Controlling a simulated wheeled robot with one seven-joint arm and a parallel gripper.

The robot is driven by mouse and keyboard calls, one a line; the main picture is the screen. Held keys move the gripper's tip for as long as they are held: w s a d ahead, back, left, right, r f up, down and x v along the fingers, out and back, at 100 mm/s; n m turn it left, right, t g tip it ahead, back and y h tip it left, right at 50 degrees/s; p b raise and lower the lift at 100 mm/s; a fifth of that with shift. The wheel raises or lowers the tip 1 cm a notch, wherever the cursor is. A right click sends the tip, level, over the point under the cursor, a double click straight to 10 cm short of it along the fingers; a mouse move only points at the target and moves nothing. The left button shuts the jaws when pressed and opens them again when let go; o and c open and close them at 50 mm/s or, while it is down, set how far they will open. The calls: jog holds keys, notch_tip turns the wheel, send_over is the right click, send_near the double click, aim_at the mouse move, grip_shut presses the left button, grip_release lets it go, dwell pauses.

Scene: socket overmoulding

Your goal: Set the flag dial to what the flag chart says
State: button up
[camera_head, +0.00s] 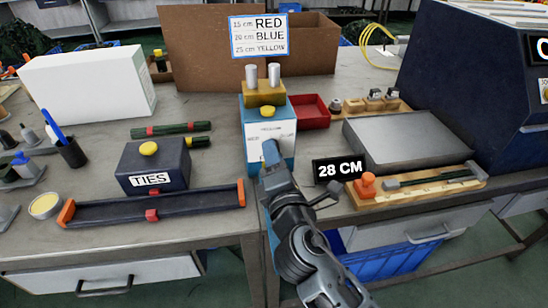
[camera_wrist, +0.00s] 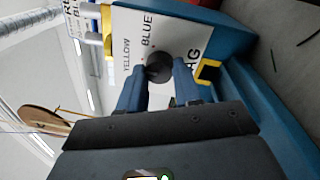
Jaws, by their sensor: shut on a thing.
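The flag chart (camera_head: 258,35) stands behind the bench machine and reads 15 cm RED, 20 cm BLUE, 25 cm YELLOW. The flag dial (camera_wrist: 160,67) is a dark round knob on the white face of a blue machine (camera_head: 288,143). In the wrist view, the words YELLOW and BLUE show beside the dial; other lettering is partly covered. My gripper (camera_wrist: 159,75) is shut on the dial, one blue finger on each side. In the head view my gripper (camera_head: 270,150) hides the dial. I cannot tell which word the dial points at.
A black sign (camera_head: 339,169) reads 28 CM, right of my gripper. A wooden fixture (camera_head: 415,187) holds a dark cable by an orange stop. A TIES box (camera_head: 152,168) and dark tray (camera_head: 150,207) lie left. A red bin (camera_head: 309,111) sits behind right.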

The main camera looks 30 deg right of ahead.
jog(key=o, duration=1)
jog(key=shift+o, duration=0.2)
jog(key=b+v, duration=0.1)
jog(key=v, duration=0.5)
jog(key=shift+s+f, duration=0.15)
jog(key=shift+s, duration=0.05)
jog(key=shift+s+a, duration=0.2)
jog(key=shift+s, duration=0.45)
